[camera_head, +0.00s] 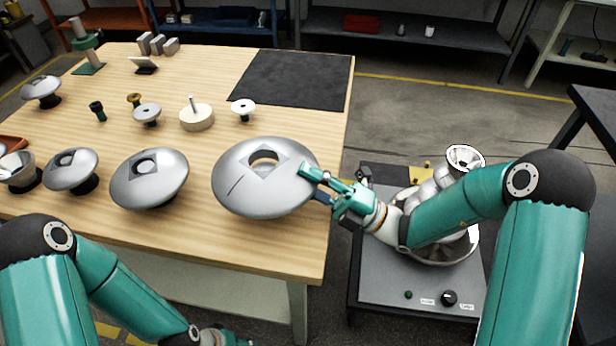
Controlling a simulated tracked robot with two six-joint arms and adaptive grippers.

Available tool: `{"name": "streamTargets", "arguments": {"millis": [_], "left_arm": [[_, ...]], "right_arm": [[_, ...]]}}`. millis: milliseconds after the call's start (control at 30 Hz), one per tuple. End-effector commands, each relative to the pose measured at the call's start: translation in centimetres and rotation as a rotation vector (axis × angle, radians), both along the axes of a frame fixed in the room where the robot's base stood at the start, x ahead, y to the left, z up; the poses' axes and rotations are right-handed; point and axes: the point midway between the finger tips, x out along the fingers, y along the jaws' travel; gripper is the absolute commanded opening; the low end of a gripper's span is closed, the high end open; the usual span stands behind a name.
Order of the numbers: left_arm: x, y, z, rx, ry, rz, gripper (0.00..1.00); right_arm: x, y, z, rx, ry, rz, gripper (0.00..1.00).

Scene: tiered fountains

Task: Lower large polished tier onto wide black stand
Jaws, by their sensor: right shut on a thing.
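The large polished tier (240,190) is a wide silver dome with a central opening, near the right edge of the wooden table. My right gripper (312,176) is shut on its right rim. No black stand shows below the tier; its underside is hidden, so I cannot tell whether it rests on one. Smaller silver tiers to the left sit on black bases, including the middle one (137,184) and the one beside it (68,168). My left gripper (222,337) is low at the bottom edge, mostly cut off and apart from the tiers.
Small spools, a cream round block with a pin (197,118) and a white-topped piece (243,106) stand behind the tiers. A dark mat (295,80) lies bare at the table's back right. A grey cart (375,285) with a shiny tiered assembly (465,158) stands right of the table.

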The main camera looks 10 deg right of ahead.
Motion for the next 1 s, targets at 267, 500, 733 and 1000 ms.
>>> {"name": "streamTargets", "arguments": {"millis": [267,500,733,1000], "left_arm": [[0.0,0.0,0.0,0.0,0.0,0.0,0.54],[0.0,0.0,0.0,0.0,0.0,0.0,0.54],[0.0,0.0,0.0,0.0,0.0,0.0,0.54],[0.0,0.0,0.0,0.0,0.0,0.0,0.54]], "right_arm": [[0.0,0.0,0.0,0.001,-0.002,-0.001,0.42],[0.0,0.0,0.0,0.001,-0.001,0.0,0.56],[-0.1,-0.3,-0.2,-0.001,0.001,-0.002,0.56],[-1.3,-3.4,-2.0,0.001,0.004,-0.006,0.56]]}}
